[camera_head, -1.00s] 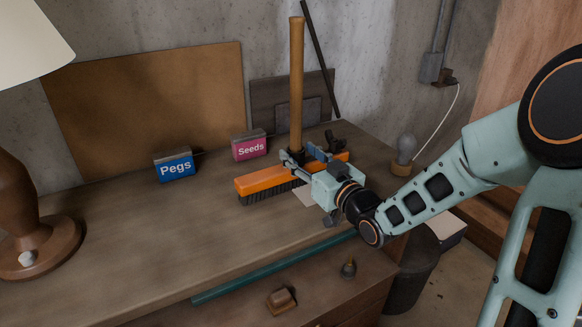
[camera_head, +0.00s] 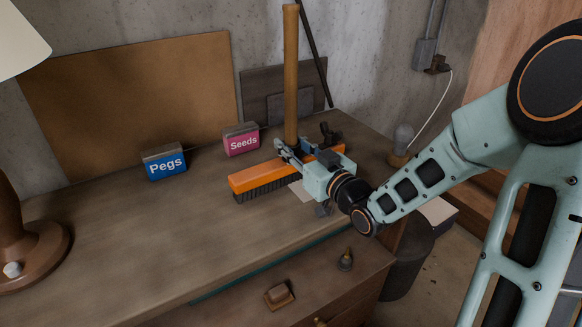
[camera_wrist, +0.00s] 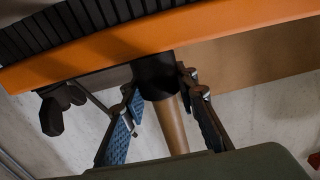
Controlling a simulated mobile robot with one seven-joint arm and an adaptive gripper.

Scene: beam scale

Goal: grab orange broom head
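The orange broom head (camera_head: 262,177), with dark bristles underneath, lies on the bench top with its wooden handle (camera_head: 291,75) standing upright. My gripper (camera_head: 294,150) is at the black socket where the handle meets the head. In the wrist view the orange head (camera_wrist: 230,25) crosses the top, and the black socket (camera_wrist: 155,75) and handle lie between my two fingers (camera_wrist: 165,108). The fingers are spread, with gaps beside the handle. Whether a fingertip touches the socket cannot be told. My gripper's body hides part of the head in the head view.
Pegs (camera_head: 165,162) and Seeds (camera_head: 241,139) boxes stand left of the broom. A lamp (camera_head: 28,240) is at the far left. A brown block (camera_head: 279,295) sits below the front edge. The bench's front left is clear.

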